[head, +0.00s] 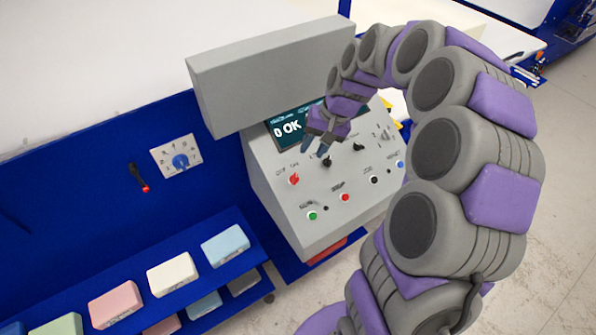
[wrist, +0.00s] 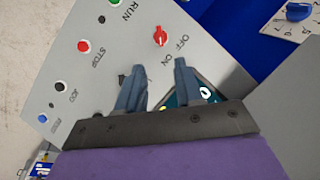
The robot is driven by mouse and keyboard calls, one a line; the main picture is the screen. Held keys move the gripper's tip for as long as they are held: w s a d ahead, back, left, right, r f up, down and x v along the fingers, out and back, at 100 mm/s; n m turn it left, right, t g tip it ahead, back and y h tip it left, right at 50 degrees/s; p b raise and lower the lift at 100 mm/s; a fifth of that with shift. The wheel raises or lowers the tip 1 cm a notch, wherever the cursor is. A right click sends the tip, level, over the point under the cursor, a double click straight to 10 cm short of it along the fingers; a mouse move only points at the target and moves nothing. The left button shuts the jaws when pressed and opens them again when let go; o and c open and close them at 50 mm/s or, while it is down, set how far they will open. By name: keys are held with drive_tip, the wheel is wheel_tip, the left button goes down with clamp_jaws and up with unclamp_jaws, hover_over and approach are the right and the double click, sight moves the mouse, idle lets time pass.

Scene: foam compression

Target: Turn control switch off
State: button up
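The control switch, a small red rotary knob (head: 294,180), sits at the upper left of the grey sloped control panel (head: 265,190), beside its OFF and ON labels. In the wrist view the red knob (wrist: 160,36) is just beyond the fingertips, with the labels to its right. I cannot tell for certain which label it points at. My gripper (head: 316,147) hangs over the upper part of the panel, right of and above the knob in the head view. In the wrist view its two fingers (wrist: 159,67) are apart with nothing between them, and neither touches the knob.
The panel also carries a green button (head: 312,215), a red button (head: 345,197), a black button (head: 374,180) and a screen (head: 290,125), partly hidden by my gripper. A grey box (head: 262,72) overhangs behind. A blue dial (head: 180,161) and shelf (head: 250,256) stand left.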

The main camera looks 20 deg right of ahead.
sight(296, 177)
drive_tip(key=p+x, duration=0.1)
drive_tip(key=x, duration=1.1)
drive_tip(key=shift+f, duration=0.25)
clamp_jaws()
